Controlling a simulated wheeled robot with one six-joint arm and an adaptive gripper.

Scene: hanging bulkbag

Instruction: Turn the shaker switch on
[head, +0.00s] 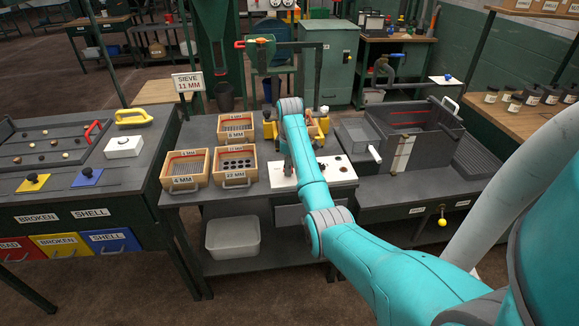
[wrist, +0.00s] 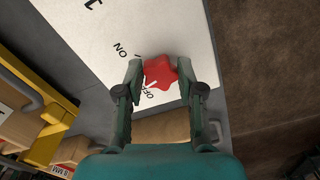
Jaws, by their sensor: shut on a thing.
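The shaker switch is a red star-shaped knob (wrist: 160,71) on a white panel (wrist: 100,40), seen in the wrist view. My gripper (wrist: 159,74) has a finger on each side of the knob and is shut on it. The words ON and OFF are printed on the panel beside the knob. A pale mark on the knob lies close to the word OFF. In the head view the white panel (head: 340,170) shows on the middle bench, and my arm hides the knob.
Wooden sieve boxes (head: 235,165) stand left of the panel, with a yellow frame (head: 316,130) behind it. A grey sink-like unit (head: 430,125) is on the right. A white bin (head: 232,238) sits on the lower shelf. A sign reading SIEVE 11 MM (head: 188,82) stands behind the bench.

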